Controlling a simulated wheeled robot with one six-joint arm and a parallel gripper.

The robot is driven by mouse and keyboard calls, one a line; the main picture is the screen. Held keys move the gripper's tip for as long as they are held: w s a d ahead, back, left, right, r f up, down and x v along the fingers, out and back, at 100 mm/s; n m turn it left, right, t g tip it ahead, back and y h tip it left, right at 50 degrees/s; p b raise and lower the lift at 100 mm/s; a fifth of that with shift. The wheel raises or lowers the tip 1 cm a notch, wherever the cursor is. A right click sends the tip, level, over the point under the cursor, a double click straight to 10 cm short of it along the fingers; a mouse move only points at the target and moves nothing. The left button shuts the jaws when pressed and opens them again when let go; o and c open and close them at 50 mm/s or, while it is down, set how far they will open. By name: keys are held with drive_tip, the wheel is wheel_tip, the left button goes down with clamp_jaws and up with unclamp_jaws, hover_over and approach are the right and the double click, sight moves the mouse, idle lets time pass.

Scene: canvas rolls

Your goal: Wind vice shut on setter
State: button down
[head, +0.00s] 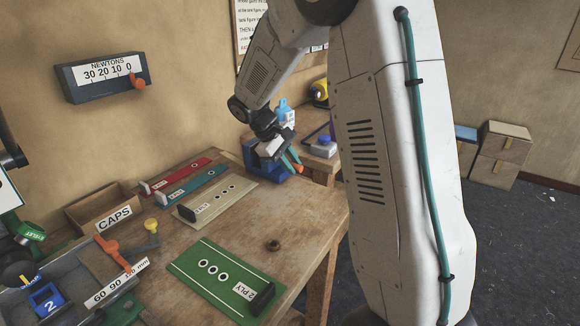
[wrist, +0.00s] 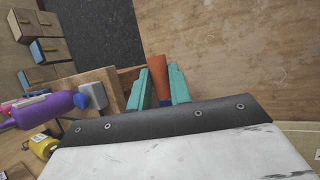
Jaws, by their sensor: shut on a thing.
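A blue vice (head: 250,155) stands at the far right corner of the workbench, partly covered by my wrist. My gripper (head: 289,160) is over the vice, its teal fingers pointing down to the right. An orange bar (head: 298,168), apparently the vice handle, shows at the fingertips. In the wrist view my gripper (wrist: 158,88) has its two teal fingers closed on both sides of the orange bar (wrist: 156,68). The vice jaws are hidden behind my wrist. I cannot make out a setter in them.
The bench holds a green 2 PLY board (head: 222,300), a beige board (head: 190,215), teal and red boards, and a CAPS box (head: 105,212). A small dark ring (head: 273,245) lies on bare wood. A NEWTONS gauge (head: 103,76) hangs on the wall.

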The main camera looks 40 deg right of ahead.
drive_tip(key=shift+d+r+y, duration=0.15)
drive_tip(key=shift+d+y, duration=0.05)
drive_tip(key=shift+y, duration=0.2)
drive_tip(key=c, duration=1.3)
unclamp_jaws()
drive_tip(key=v, duration=0.7)
drive_tip(key=shift+w+r, duration=0.2)
drive_tip(key=shift+r, duration=0.15)
drive_tip(key=shift+a, duration=0.1)
